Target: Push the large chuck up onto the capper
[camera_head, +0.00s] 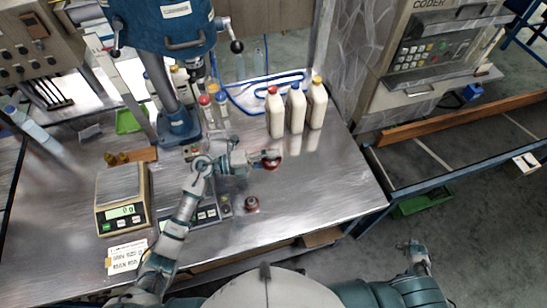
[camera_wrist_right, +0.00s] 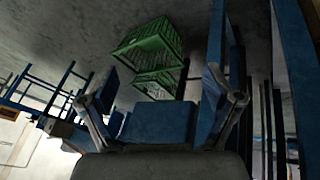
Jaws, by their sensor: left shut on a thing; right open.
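My left gripper (camera_head: 268,157) is above the steel table, left of the bottles, shut on a round, dark reddish part that looks like the large chuck (camera_head: 272,164). The fingers hide some of the chuck. A smaller red and dark round part (camera_head: 252,203) sits on the table below the gripper in the picture. A blue machine (camera_head: 165,35) on a column stands at the back left; it may be the capper, but I cannot tell. The chuck is apart from it. My right gripper (camera_head: 413,246) is beyond the table's right edge, open and empty in the right wrist view (camera_wrist_right: 160,100).
Three white bottles (camera_head: 295,110) with red, blue and yellow caps stand behind the chuck. A scale (camera_head: 122,198) sits at the left. The front right of the table is clear. Green crates (camera_wrist_right: 150,50) lie below the right gripper's area.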

